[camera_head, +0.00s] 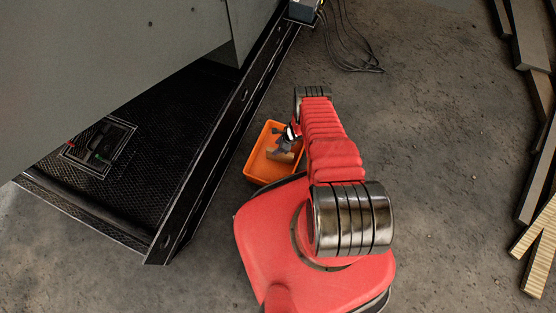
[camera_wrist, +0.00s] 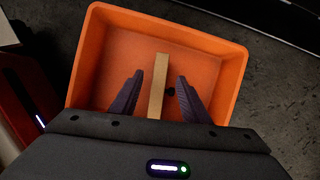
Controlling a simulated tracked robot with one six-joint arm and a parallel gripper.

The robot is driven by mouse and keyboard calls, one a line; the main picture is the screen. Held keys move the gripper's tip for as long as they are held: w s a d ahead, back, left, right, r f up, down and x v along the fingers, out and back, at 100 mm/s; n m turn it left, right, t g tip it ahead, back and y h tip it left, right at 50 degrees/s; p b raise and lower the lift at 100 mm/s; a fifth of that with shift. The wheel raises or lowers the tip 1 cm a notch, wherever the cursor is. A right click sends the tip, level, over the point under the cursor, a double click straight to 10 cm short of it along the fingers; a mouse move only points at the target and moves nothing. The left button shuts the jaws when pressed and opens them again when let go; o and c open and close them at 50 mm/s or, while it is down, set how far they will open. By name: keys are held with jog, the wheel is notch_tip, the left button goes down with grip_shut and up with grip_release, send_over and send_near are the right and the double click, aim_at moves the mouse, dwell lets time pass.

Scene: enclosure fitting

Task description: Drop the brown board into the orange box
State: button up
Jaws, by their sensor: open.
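The orange box (camera_wrist: 100,60) stands on the floor, and in the head view (camera_head: 257,168) it is partly covered by my arm. The brown board (camera_wrist: 158,88) is a narrow light-brown strip inside the box outline. In the head view, the board (camera_head: 278,157) shows as a small tan piece just below my gripper (camera_head: 285,142). In the wrist view, my gripper (camera_wrist: 160,77) is open with one finger on each side of the board, with a gap on both sides. Whether the board rests fully on the box floor is hard to tell.
A large grey enclosure (camera_head: 110,50) with a black mesh floor (camera_head: 120,180) and raised black edge rail (camera_head: 215,140) stands left of the box. Cables (camera_head: 350,45) lie at the top. Wooden planks (camera_head: 535,230) lie at the right. The concrete between is clear.

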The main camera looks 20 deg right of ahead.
jog(key=shift+r, duration=0.1)
jog(key=shift+s+d+r, duration=0.15)
jog(key=shift+d+r, duration=0.1)
jog(key=shift+r, duration=0.4)
jog(key=v, duration=1.2)
dwell(0.7)
